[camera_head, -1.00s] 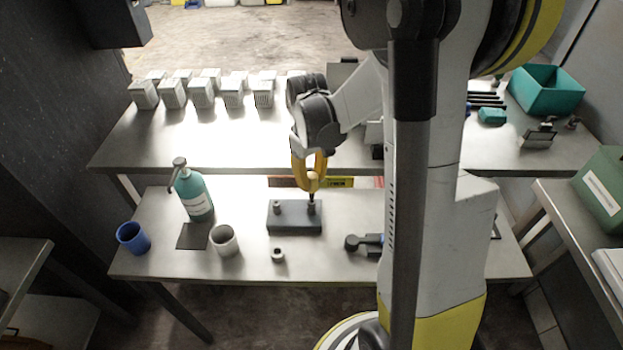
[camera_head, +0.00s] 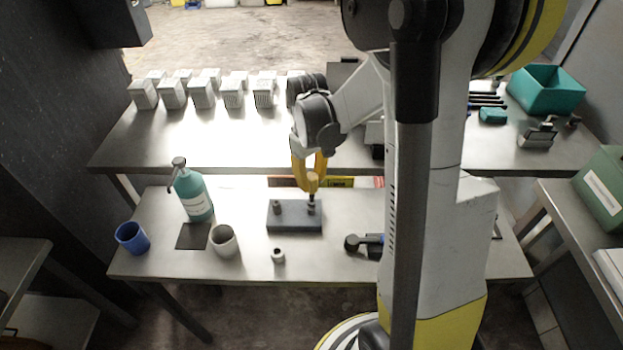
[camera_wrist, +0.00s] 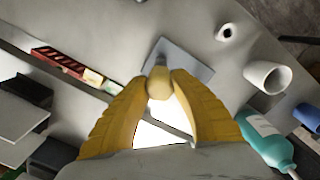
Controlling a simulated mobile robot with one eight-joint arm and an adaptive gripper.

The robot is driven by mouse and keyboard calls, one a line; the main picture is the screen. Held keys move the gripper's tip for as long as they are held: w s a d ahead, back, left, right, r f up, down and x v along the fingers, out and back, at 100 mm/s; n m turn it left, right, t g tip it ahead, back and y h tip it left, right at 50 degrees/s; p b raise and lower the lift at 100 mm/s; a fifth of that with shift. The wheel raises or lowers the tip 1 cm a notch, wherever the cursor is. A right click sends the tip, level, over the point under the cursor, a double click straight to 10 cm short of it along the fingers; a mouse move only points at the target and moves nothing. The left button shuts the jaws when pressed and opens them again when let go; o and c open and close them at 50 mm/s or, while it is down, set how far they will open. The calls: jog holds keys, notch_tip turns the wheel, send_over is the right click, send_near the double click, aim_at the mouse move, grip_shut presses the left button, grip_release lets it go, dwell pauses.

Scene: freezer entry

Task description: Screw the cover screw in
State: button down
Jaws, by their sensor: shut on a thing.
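My gripper (camera_head: 311,178) is over the near bench with its two yellow fingers closed on the pale tan handle of a screwdriver-like tool (camera_head: 313,184). The handle also shows between the fingertips in the wrist view (camera_wrist: 160,82). The tool stands about upright, its dark shaft reaching down to the right post of a dark grey block (camera_head: 294,222). In the wrist view the block (camera_wrist: 190,58) lies partly behind the handle. A second short post (camera_head: 277,207) stands on the block's left. The cover screw cannot be made out; the tool's tip is too small to tell.
Left of the block are a grey cup (camera_head: 224,241), a teal pump bottle (camera_head: 193,190), a dark mat (camera_head: 192,236) and a blue cup (camera_head: 132,238). A small metal cylinder (camera_head: 278,256) stands in front. A dark tool (camera_head: 362,243) lies to the right.

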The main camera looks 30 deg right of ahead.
jog(key=shift+f+b, duration=0.65)
jog(key=shift+f, duration=0.2)
jog(key=m+b, duration=0.1)
jog(key=m, duration=0.3)
jog(key=shift+f, duration=0.15)
jog(key=m, duration=0.5)
jog(key=m+b, duration=0.1)
jog(key=m, duration=0.5)
jog(key=shift+m+y, duration=0.3)
jog(key=m, duration=0.6)
jog(key=shift+c, duration=2.4)
grip_release()
